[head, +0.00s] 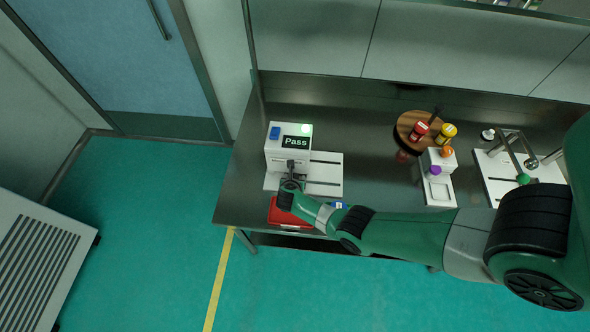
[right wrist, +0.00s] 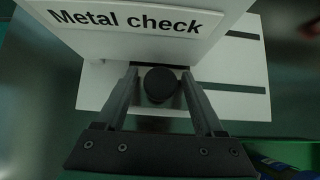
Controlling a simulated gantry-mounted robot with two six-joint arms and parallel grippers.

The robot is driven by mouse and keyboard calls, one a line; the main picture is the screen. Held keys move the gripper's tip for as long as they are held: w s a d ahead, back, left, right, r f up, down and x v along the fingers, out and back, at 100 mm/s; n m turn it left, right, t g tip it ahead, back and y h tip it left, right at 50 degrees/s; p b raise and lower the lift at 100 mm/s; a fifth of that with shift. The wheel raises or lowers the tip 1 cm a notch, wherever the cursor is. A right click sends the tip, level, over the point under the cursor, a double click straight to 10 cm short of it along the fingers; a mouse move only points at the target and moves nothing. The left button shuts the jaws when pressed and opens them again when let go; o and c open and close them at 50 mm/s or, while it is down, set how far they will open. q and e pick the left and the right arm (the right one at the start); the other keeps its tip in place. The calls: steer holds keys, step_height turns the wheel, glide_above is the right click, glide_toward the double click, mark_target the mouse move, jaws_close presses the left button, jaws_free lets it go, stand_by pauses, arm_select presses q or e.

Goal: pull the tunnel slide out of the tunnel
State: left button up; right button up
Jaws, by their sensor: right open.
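The tunnel (head: 272,158) is a white box with a lit "Pass" display and a green light, on the left of the bench. In the right wrist view its "Metal check" face (right wrist: 185,46) shows above a low dark opening. A round black knob (right wrist: 159,85), seemingly the tunnel slide's handle, sticks out before this opening. The rest of the slide is hidden. My right gripper (right wrist: 160,92) is open, with one finger on each side of the knob and visible gaps. In the head view, my right gripper (head: 290,180) is at the tunnel's front. My left gripper is not in view.
A white base plate (head: 325,172) with dark slots lies under and beside the tunnel. A red tray (head: 283,215) is at the bench's front edge, under my right arm. A round wooden board (head: 405,124) with red and yellow jars stands further right.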

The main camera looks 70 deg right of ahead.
steer(key=shift+s+d+r+p, duration=0.1)
steer(key=shift+s+d+p, duration=0.15)
steer(key=shift+s+p, duration=0.6)
steer(key=shift+s+d+p, duration=0.3)
steer(key=shift+s+p, duration=0.25)
steer(key=shift+s, duration=0.5)
steer(key=shift+s+d+p, duration=0.25)
steer(key=shift+s+p, duration=0.25)
steer(key=shift+s, duration=0.5)
steer(key=shift+s+d+p, duration=0.2)
steer(key=shift+s+p, duration=0.2)
steer(key=shift+s, duration=0.4)
steer(key=shift+s+d+p, duration=0.25)
steer(key=shift+s+p, duration=0.1)
steer(key=shift+s, duration=0.45)
steer(key=shift+s+d+p, duration=0.2)
steer(key=shift+s+p, duration=0.2)
steer(key=shift+s, duration=0.4)
steer(key=shift+s+d+p, duration=0.2)
steer(key=shift+s+p, duration=0.05)
steer(key=shift+s, duration=0.45)
steer(key=shift+s+d+p, duration=0.15)
steer(key=shift+s+p, duration=0.1)
steer(key=shift+s, duration=0.4)
steer(key=shift+o, duration=0.3)
